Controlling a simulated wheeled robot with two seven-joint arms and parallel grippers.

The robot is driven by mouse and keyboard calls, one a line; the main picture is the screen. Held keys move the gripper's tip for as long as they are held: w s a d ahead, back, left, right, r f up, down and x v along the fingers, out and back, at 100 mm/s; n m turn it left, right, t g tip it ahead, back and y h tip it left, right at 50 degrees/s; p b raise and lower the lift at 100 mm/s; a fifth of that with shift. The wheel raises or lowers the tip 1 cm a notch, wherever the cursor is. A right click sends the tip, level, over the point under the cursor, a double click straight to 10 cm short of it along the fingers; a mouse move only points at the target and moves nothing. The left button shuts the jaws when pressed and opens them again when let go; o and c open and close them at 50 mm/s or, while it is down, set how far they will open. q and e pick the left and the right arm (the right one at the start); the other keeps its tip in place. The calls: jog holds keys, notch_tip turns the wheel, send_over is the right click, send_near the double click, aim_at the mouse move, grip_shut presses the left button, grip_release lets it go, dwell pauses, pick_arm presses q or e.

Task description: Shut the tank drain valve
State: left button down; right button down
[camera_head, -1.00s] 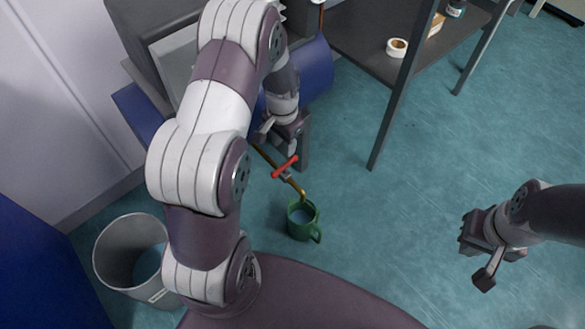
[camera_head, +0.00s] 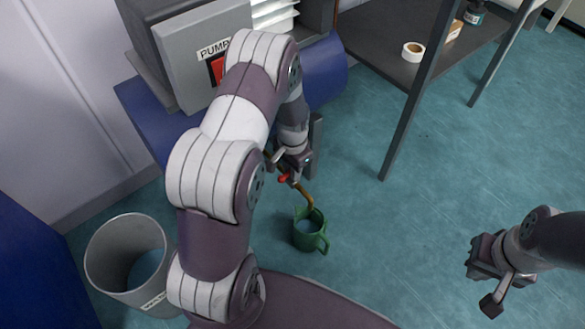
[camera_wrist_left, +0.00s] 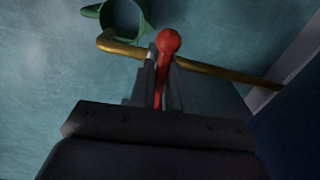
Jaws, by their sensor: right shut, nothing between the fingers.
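The drain valve's red handle (camera_wrist_left: 168,42) lies across the brass drain pipe (camera_wrist_left: 220,72) in the left wrist view. In the head view only a small red end of the handle (camera_head: 284,178) shows; my gripper hides the rest. My left gripper (camera_head: 296,168) is at the valve; in the left wrist view its fingers (camera_wrist_left: 162,88) are close on both sides of the handle, shut on it. The pipe's bent end (camera_head: 309,200) points down over a green mug (camera_head: 307,236) on the floor. My right gripper (camera_head: 483,277) is shut and empty, far to the right.
A blue tank (camera_head: 325,72) sits behind my left arm, under a grey box marked PUMP (camera_head: 190,60) with a red switch. A grey bin (camera_head: 105,262) stands at left. A dark table (camera_head: 380,45) with a tape roll (camera_head: 413,51) stands at the back. Floor at right is clear.

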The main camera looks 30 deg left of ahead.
pick_arm(q)
jog(key=shift+r+m+p, duration=0.3)
jog(key=shift+m+p, duration=0.1)
jog(key=shift+p, duration=0.75)
jog(key=shift+f, duration=0.35)
jog(key=c, duration=1.2)
grip_release()
jog(key=shift+o, duration=0.2)
notch_tip(320, 180, up, 13)
jog(key=p, duration=0.6)
jog(key=shift+f, duration=0.15)
